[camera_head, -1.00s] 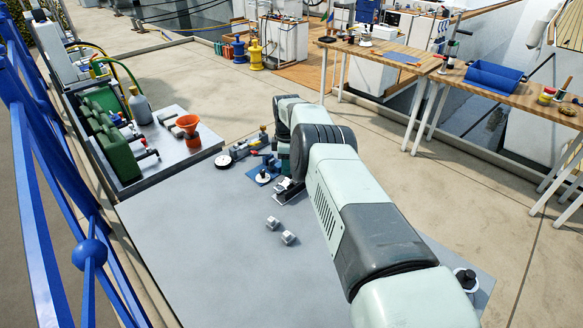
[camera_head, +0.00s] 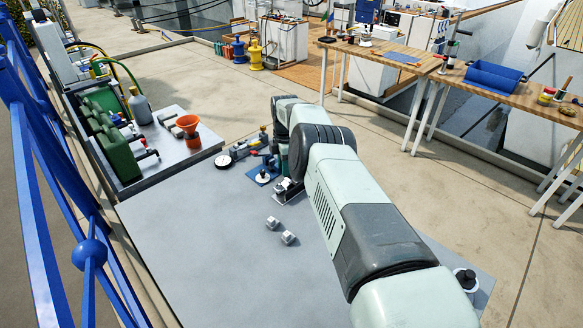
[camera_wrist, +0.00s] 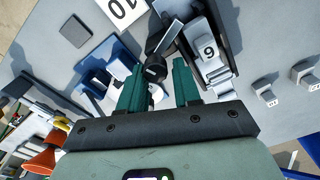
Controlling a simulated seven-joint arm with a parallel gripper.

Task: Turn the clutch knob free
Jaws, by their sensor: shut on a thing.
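A small black knob (camera_wrist: 154,73) shows in the wrist view between the green fingertips of my gripper (camera_wrist: 159,68); it appears to be the clutch knob. My gripper is shut on it, though the contact is partly hidden. In the head view, my arm hides the knob and most of the gripper; part of the fixture (camera_head: 290,192) shows at the arm's left. How far the knob is turned cannot be told.
A blue holder (camera_wrist: 97,80) stands close left of the fingers. Two small grey blocks (camera_head: 272,223) (camera_head: 288,238) lie on the grey table (camera_head: 200,260). The table's front left is clear.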

